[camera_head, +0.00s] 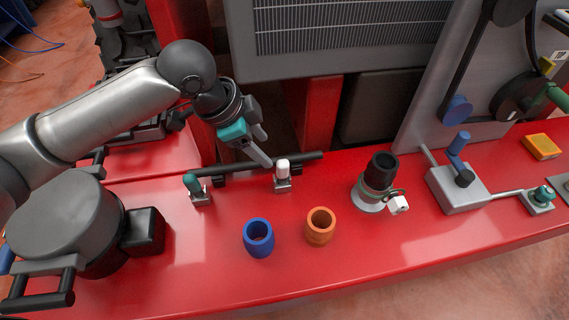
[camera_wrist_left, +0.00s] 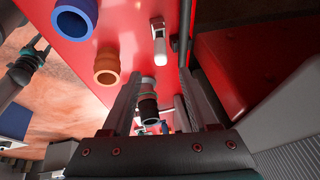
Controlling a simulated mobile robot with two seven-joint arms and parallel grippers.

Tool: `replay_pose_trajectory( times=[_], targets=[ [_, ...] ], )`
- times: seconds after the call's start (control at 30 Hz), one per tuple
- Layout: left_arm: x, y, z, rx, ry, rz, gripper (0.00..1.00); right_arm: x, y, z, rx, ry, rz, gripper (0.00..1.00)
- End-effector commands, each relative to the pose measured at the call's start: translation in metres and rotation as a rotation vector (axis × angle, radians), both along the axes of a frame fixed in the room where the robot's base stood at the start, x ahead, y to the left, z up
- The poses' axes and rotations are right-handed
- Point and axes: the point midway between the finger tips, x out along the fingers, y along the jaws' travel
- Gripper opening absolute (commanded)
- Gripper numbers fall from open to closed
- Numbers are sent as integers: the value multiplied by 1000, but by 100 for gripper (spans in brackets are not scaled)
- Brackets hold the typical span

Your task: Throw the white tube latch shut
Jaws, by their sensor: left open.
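The white tube latch (camera_head: 282,172) stands on the red deck at the right part of a black tube (camera_head: 240,166). Its white handle points up from a small grey metal base. In the left wrist view the white latch (camera_wrist_left: 159,45) shows near the top, beyond the fingertips. My left gripper (camera_head: 265,146) is open and empty, just left of and above the white handle, apart from it. The gap between its fingers also shows in the left wrist view (camera_wrist_left: 160,82). My right gripper is not in view.
A green-handled latch (camera_head: 193,186) stands at the tube's left part. A blue cup (camera_head: 258,237) and an orange cup (camera_head: 320,226) stand in front. A black-topped fitting (camera_head: 379,173) and a grey box with a blue lever (camera_head: 457,180) are to the right. A grey grille panel (camera_head: 340,30) rises behind.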

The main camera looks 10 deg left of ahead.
Motion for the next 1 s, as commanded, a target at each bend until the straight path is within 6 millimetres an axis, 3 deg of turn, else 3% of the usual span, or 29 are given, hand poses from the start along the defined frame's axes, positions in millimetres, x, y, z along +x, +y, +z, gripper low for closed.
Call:
replay_pose_trajectory(
  times=[0.17, 0.5, 0.7, 1.0],
  targets=[
    [11, -13, -39, -1, 3, 1, 60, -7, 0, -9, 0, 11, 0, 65],
    [28, -33, -97, 0, 0, 0, 60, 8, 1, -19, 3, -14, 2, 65],
    [33, -38, -110, 1, -2, 0, 60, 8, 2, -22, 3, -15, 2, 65],
    [34, -39, -112, 1, -2, 0, 60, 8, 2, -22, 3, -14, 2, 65]
  ],
)
